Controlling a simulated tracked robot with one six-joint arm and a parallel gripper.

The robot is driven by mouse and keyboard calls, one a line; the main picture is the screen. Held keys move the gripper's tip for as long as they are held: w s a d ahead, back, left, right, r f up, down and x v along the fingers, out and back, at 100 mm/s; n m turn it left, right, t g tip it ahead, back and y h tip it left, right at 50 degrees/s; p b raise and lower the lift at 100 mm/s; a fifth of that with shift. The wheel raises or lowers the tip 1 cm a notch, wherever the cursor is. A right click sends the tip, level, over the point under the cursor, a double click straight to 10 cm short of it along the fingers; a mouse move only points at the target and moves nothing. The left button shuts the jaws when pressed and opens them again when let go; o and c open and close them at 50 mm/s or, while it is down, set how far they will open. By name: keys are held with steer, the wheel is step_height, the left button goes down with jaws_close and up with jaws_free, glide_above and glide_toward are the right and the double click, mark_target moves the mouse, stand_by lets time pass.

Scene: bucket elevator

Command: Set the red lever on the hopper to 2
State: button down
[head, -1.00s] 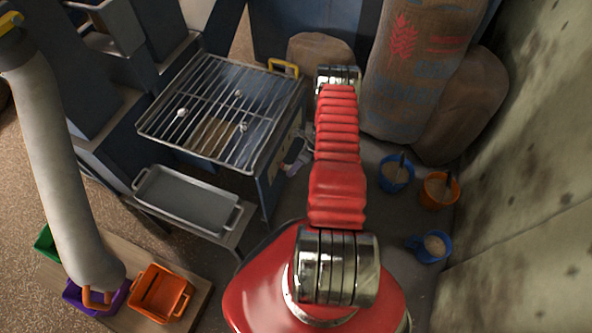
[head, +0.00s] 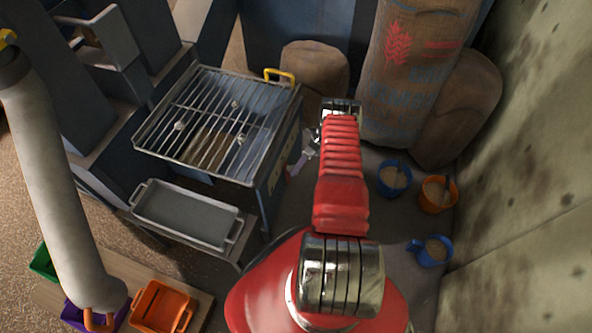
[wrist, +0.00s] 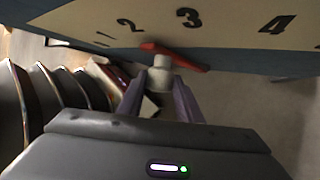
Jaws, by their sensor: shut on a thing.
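The hopper (head: 262,190) is the blue box with a barred grate on top, left of my arm in the head view. Its pale scale panel (wrist: 235,40) fills the top of the wrist view, with 2, 3 and 4 readable. The red lever (wrist: 190,62) lies below the numbers, its left tip between 2 and 3, closer to 2. A pale knob (wrist: 160,76) at the lever sits between my fingertips. My gripper (wrist: 160,88) is shut on the lever there. In the head view my gripper (head: 304,150) is small beside the hopper's front, partly hidden by my arm.
A grey tray (head: 187,212) sits below the hopper. Orange (head: 162,306), purple and green bins stand at lower left. A sack (head: 415,80) leans behind my arm. Blue and orange tubs (head: 437,195) stand on the floor to the right, before a stained wall.

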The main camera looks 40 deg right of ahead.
steer(key=shift+d, duration=0.15)
stand_by(0.3)
steer(key=c, duration=1.3)
jaws_free()
steer(key=shift+o, duration=0.2)
steer(key=v, duration=1.3)
steer(key=shift+d+r, duration=0.2)
steer(key=shift+r, duration=0.05)
